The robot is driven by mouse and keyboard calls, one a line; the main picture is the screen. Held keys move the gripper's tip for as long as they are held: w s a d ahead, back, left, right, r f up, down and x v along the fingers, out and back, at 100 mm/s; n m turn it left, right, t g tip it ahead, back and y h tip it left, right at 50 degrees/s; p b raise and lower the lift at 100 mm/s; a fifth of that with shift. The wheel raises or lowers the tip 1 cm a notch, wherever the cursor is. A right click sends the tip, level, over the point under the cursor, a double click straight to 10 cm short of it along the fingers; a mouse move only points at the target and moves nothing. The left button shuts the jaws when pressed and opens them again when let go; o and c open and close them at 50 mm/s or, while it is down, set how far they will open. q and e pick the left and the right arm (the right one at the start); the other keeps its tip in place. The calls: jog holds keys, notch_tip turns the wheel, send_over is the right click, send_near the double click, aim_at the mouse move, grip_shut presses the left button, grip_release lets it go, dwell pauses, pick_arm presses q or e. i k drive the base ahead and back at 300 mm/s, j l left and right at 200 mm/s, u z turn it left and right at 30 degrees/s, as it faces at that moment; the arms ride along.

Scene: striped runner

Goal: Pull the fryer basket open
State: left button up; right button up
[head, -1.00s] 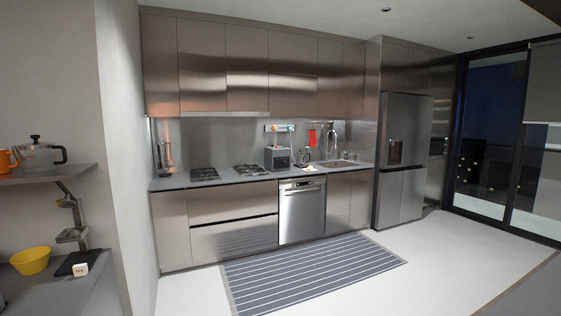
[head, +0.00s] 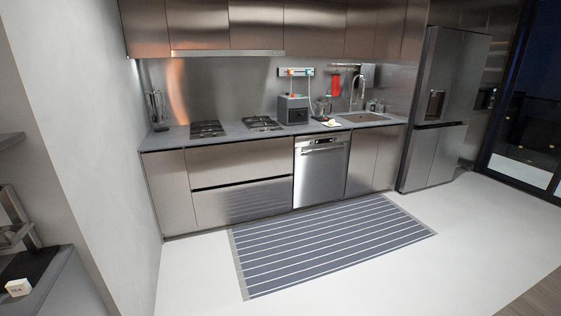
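A dark grey box-shaped appliance (head: 293,110), which looks like the fryer, stands on the counter (head: 230,132) between the stove and the sink. Its front faces the room. It is too small to tell its basket or handle apart. Neither of my grippers is in view.
Two black cooktops (head: 262,123) lie left of the appliance; a kettle-like item (head: 322,107) and a sink (head: 362,117) are right. A dishwasher (head: 321,170) is below. A striped runner (head: 330,243) lies on open floor. A wall and shelf unit (head: 60,280) stand at left.

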aim_at(295, 115)
jog(key=i, duration=3.4)
jog(key=j+u, duration=0.05)
jog(key=j, duration=0.05)
